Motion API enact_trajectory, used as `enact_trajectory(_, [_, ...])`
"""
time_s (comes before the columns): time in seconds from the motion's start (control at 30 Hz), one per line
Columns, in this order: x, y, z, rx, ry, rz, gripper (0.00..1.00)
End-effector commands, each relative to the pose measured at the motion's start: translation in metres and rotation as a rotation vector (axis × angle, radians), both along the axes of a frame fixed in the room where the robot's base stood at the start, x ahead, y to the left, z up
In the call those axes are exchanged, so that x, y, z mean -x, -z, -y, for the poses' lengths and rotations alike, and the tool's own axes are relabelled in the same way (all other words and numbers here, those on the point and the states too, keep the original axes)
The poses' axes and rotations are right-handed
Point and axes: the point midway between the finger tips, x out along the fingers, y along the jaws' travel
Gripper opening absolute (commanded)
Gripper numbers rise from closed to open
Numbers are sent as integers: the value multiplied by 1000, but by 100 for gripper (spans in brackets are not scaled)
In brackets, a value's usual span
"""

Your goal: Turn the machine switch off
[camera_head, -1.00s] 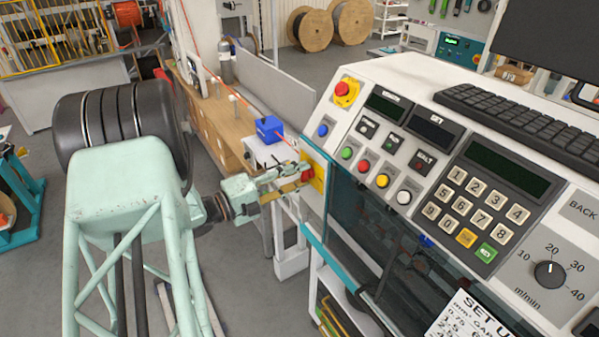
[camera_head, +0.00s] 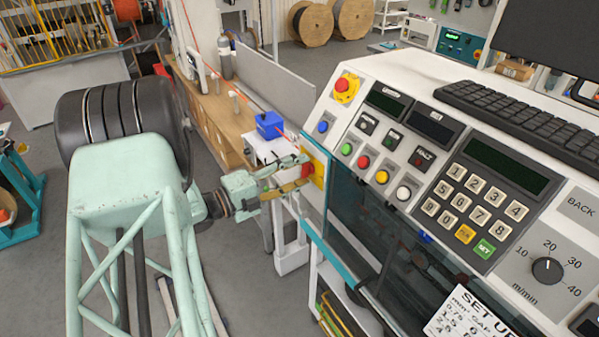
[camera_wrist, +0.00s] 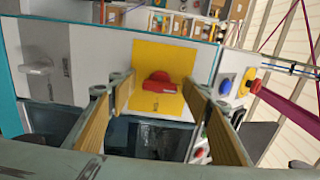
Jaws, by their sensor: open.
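The machine switch is a red rotary knob (camera_wrist: 160,86) on a yellow plate (camera_wrist: 165,55) on the machine's side panel. In the wrist view the knob lies between the two open fingers of my gripper (camera_wrist: 165,97), and its handle runs roughly across the picture. In the head view my gripper (camera_head: 300,173) reaches the yellow plate (camera_head: 319,168) from the left, with the red knob (camera_head: 308,169) at its fingertips. The fingers stand apart on both sides of the knob. I cannot tell whether either finger touches it.
The control panel with its emergency stop (camera_head: 345,86), coloured buttons and keypad (camera_head: 462,205) is right of my gripper. A blue box (camera_head: 269,125) and a wooden bench (camera_head: 212,115) stand behind. A grey lever handle (camera_wrist: 37,69) is on the panel at left in the wrist view.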

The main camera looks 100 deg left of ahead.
Motion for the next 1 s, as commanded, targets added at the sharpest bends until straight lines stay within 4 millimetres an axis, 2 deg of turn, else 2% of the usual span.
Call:
enact_trajectory(0.27, [3, 0, 2, 0, 0, 0, 45])
enact_trajectory(0.47, [14, 0, 10, -1, -1, -1, 45])
enact_trajectory(1.0, [71, 0, 57, 1, -2, 1, 45])
